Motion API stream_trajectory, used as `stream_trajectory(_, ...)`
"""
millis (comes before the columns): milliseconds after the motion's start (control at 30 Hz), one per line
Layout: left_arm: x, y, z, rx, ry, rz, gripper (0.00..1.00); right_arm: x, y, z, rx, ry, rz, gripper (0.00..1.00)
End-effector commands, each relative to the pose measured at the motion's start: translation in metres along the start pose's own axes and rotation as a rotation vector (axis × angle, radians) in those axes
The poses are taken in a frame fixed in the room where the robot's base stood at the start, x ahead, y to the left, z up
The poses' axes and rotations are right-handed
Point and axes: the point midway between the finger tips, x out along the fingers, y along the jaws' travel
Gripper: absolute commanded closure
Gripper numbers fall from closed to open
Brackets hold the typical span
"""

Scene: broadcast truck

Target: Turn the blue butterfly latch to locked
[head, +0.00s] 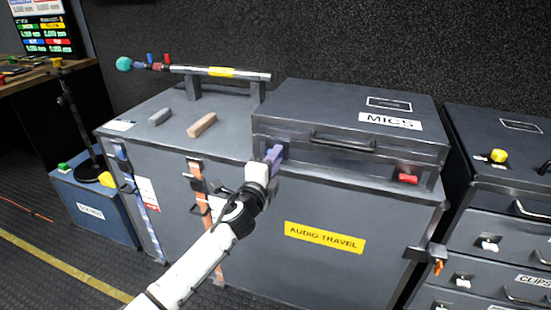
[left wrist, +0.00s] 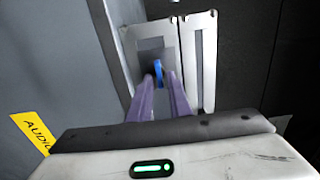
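The blue butterfly latch (left wrist: 158,73) shows in the left wrist view as a small, nearly upright blue tab in front of a grey metal plate (left wrist: 196,62). My left gripper (left wrist: 161,84) has its purple fingers on either side of the tab, close together and apparently shut on it. In the head view my left gripper (head: 273,156) is at the front left of the dark case labelled MICS (head: 348,117), near its lower edge. There the gripper hides the latch. My right gripper is not in view.
The MICS case sits on a large grey case with a yellow AUDIO TRAVEL label (head: 324,237). A red latch (head: 408,179) is at the right. An orange strap (head: 197,180) hangs at the left. A drawer unit (head: 490,215) stands at the right.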

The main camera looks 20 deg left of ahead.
Motion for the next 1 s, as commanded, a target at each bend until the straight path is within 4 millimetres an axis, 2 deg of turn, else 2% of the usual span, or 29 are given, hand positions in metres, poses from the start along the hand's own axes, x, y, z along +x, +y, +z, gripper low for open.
stream_trajectory(300, -0.001, 0.000, 0.000, -0.001, 0.000, 0.000, 0.75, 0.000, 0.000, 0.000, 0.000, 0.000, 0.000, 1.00)
stream_trajectory(433, -0.008, 0.000, 0.000, -0.001, 0.000, 0.001, 0.75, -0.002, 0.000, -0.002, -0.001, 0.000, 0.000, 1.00)
stream_trajectory(567, -0.028, 0.000, 0.000, -0.001, 0.001, 0.002, 0.75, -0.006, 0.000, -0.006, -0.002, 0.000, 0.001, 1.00)
stream_trajectory(800, -0.074, 0.000, 0.000, -0.001, 0.001, 0.002, 0.75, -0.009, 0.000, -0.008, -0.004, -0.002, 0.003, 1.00)
stream_trajectory(1000, -0.098, 0.000, 0.000, -0.001, -0.001, 0.001, 0.75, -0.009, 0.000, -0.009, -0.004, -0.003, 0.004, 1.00)
